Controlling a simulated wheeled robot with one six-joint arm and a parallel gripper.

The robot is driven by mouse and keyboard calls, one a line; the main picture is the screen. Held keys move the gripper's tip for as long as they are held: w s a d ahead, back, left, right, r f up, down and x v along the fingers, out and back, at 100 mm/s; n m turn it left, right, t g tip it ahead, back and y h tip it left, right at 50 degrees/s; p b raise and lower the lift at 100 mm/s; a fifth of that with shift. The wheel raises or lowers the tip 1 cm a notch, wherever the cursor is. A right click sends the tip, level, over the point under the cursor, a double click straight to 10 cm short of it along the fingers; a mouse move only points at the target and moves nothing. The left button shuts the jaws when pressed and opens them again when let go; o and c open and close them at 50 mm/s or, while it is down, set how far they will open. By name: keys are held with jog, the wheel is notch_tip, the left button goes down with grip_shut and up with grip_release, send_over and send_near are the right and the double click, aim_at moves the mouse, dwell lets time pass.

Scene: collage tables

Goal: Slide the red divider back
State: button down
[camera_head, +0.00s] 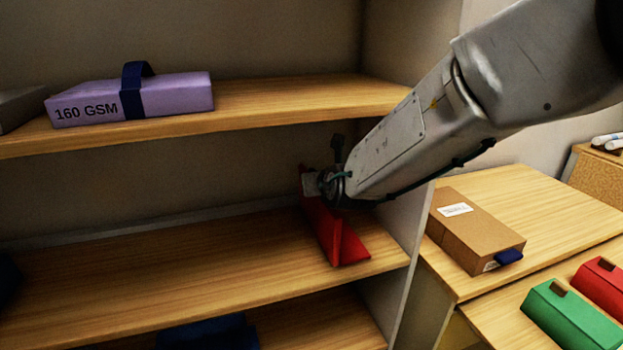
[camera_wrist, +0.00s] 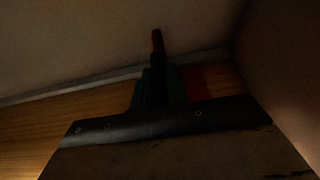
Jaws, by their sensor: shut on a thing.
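The red divider (camera_head: 335,236) stands upright on the middle wooden shelf (camera_head: 200,265), near its right end. It has an upright plate and a flat foot to the right. My gripper (camera_head: 312,184) reaches in from the right and is shut on the divider near its upper back part. The arm's end hides some of the divider. In the wrist view, the dark fingers (camera_wrist: 158,85) close around the divider, whose red top (camera_wrist: 157,40) shows beyond them, with a dim red patch of its foot to the right.
A purple box marked 160 GSM (camera_head: 170,98) with a dark blue strap lies on the upper shelf (camera_head: 290,102). The cabinet's right side wall (camera_head: 400,200) is close to my arm. A brown box (camera_head: 475,231), a green box (camera_head: 570,318) and a red box (camera_head: 603,284) lie on tables at right.

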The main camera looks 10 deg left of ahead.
jog(key=c, duration=1.4)
grip_release()
jog(key=shift+w+d, duration=0.1)
jog(key=shift+d, duration=0.2)
jog(key=shift+a, duration=0.1)
jog(key=shift+s+r, duration=0.15)
jog(key=shift+s, duration=0.1)
jog(key=v, duration=0.7)
jog(key=shift+d, duration=0.25)
